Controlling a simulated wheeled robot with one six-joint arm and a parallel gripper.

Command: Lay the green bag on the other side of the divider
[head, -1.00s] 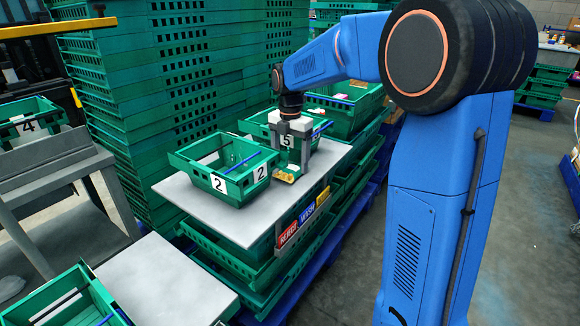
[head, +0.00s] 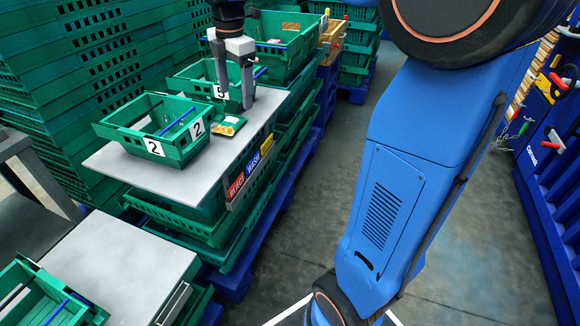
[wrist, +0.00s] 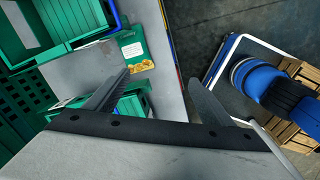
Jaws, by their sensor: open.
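The green bag (head: 229,125), with a yellow food picture on it, lies flat on the grey table top beside the crate marked 2 (head: 147,145). A blue divider (head: 178,122) runs across the inside of that crate. The bag is outside the crate, to its right. My gripper (head: 235,99) is open and empty, above the table close to the bag and in front of the crate marked 5. In the wrist view the bag (wrist: 134,49) lies beyond the fingertips of my gripper (wrist: 157,76), and nothing is between the fingers.
The crate marked 5 (head: 198,75) stands behind on the same table (head: 180,183). Red, blue and yellow signs (head: 252,162) hang on the table's front edge. Stacked green crates (head: 80,70) wall off the back left. Another crate (head: 35,295) stands at lower left.

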